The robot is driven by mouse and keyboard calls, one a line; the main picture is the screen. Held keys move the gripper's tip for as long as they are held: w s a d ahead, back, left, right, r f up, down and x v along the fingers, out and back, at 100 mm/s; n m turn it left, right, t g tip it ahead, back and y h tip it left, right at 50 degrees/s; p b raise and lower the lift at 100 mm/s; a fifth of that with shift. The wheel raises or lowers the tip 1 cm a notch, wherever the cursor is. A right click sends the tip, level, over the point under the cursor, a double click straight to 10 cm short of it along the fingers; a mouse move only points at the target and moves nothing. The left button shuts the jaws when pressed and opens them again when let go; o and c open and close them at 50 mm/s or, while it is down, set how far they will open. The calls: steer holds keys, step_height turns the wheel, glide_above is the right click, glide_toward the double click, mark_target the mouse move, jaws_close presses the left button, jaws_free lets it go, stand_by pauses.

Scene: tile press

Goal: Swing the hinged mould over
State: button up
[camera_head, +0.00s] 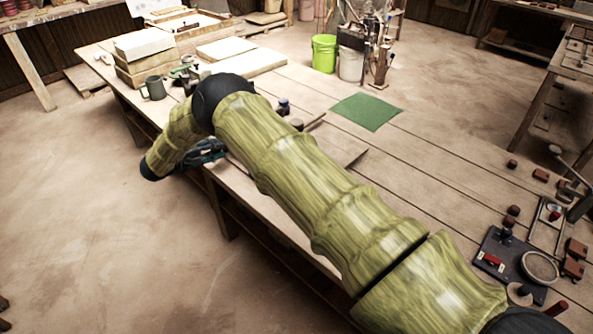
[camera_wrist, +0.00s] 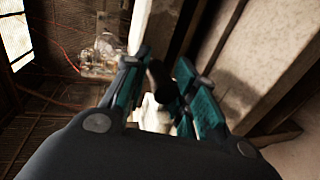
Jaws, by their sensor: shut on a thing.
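My gripper (camera_wrist: 160,72) shows in the wrist view with its teal finger pads on both sides of a short dark rod-like handle (camera_wrist: 157,88), closed on it. In the head view the gripper (camera_head: 205,152) is small and partly hidden by my arm, beside the left edge of the long plank table. What the handle belongs to is hidden. I cannot tell the hinged mould for certain. A brown board (camera_head: 341,146) lies on the table just beyond my arm, partly covered by it.
On the plank table (camera_head: 440,150) lie a green mat (camera_head: 366,111), pale slabs (camera_head: 236,60), a grey mug (camera_head: 153,87) and, at the right, a dark plate (camera_head: 496,259) with a round ring (camera_head: 540,267). A green bucket (camera_head: 324,53) stands beyond. Floor at the left is clear.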

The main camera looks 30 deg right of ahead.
steer(key=o, duration=0.4)
steer(key=shift+w+r, duration=0.15)
steer(key=shift+r, duration=0.1)
steer(key=shift+o, duration=0.5)
steer(key=shift+a+f, duration=0.1)
steer(key=shift+a, duration=0.05)
steer(key=s+a, duration=0.3)
steer(key=a, duration=0.4)
steer(key=shift+a, duration=0.2)
steer(key=shift+f, duration=0.1)
